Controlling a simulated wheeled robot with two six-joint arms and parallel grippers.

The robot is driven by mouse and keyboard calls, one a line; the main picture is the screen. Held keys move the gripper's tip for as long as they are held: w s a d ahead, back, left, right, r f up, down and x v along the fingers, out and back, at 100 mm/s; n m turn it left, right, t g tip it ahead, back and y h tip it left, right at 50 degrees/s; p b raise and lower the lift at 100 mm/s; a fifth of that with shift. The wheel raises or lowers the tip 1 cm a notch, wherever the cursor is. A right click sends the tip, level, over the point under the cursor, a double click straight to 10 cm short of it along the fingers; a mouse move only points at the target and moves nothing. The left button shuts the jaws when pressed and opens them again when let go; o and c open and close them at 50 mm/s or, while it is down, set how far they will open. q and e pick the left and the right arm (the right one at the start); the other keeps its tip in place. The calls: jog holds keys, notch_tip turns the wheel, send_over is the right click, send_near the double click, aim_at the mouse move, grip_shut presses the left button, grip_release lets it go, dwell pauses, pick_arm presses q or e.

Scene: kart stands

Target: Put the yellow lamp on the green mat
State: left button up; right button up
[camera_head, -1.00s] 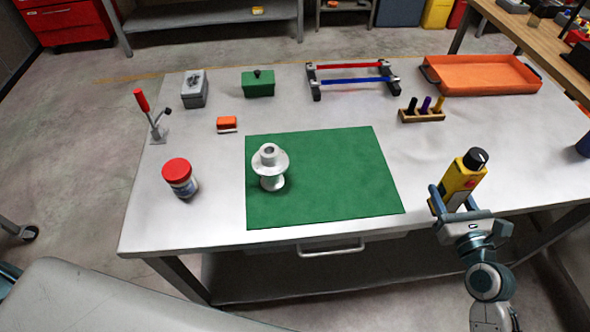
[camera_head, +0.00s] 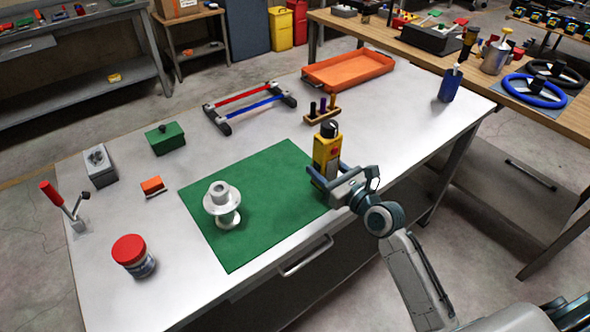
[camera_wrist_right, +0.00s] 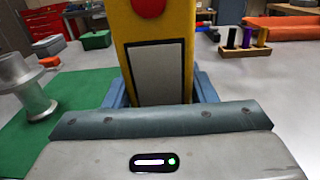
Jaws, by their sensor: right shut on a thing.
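The yellow lamp (camera_head: 327,150), a yellow box with a black knob on top, stands upright in my right gripper (camera_head: 325,180) at the right edge of the green mat (camera_head: 270,238). My right gripper is shut on it. In the right wrist view the lamp (camera_wrist_right: 160,65) fills the middle between the fingers (camera_wrist_right: 158,95). Its base is hidden, so I cannot tell whether it touches the mat. The mat also shows at the left of the right wrist view (camera_wrist_right: 75,92). My left gripper is not in view.
A white spool (camera_head: 222,204) stands on the mat's left part. A red-lidded jar (camera_head: 133,256) and an orange block (camera_head: 153,186) are left of it. A rack of pegs (camera_head: 322,112) and an orange tray (camera_head: 348,69) lie behind the lamp. The mat's middle is clear.

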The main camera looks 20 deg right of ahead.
jog(key=x, duration=0.3)
jog(key=a+x, duration=0.1)
jog(key=x, duration=0.3)
jog(key=shift+s+f, duration=0.25)
jog(key=f, duration=0.2)
jog(key=w+f+b, duration=0.1)
jog(key=shift+a, duration=0.35)
jog(key=shift+f, duration=0.3)
jog(key=shift+f, duration=0.2)
jog(key=o, duration=1.2)
jog(key=shift+s, duration=0.1)
jog(key=shift+r, duration=0.1)
